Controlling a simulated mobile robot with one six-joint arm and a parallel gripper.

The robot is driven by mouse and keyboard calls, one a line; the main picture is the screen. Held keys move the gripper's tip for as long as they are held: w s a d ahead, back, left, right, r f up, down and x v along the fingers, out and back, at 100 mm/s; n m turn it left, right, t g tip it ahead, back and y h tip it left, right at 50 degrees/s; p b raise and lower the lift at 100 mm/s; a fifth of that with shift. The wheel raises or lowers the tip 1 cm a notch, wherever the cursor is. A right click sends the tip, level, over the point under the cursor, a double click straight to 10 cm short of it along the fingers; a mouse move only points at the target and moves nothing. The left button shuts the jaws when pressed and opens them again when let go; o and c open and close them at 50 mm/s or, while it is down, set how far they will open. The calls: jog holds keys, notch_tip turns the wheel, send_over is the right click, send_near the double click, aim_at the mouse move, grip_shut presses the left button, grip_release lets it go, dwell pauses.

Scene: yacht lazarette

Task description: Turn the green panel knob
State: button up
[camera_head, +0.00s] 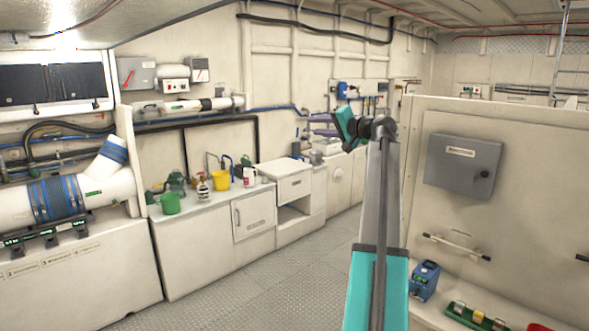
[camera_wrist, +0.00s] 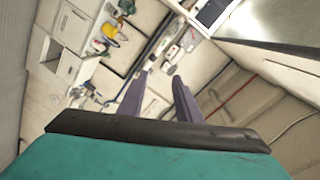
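I cannot make out a green panel knob for certain in either view. A grey wall panel box (camera_head: 462,165) on the right partition carries a small dark knob (camera_head: 485,174). A small panel with a tiny greenish spot (camera_head: 470,91) is on the far back wall, too small to read. My gripper (camera_head: 312,125) is raised in mid-air near the middle of the head view, pointing left, away from the grey box. In the wrist view my gripper (camera_wrist: 161,76) has its two purple fingers spread apart with nothing between them.
A blue device (camera_head: 425,281) and a green tray (camera_head: 475,316) are low at the right. A handrail (camera_head: 454,248) runs below the grey box. The floor (camera_head: 270,296) before the counter is clear.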

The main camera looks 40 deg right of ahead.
jog(key=s+d+r+t, duration=0.1)
jog(key=s+r, duration=0.4)
jog(key=r, duration=0.5)
jog(key=shift+d+r+h+p, duration=0.25)
jog(key=shift+d+h+p, duration=0.05)
jog(key=shift+d, duration=0.1)
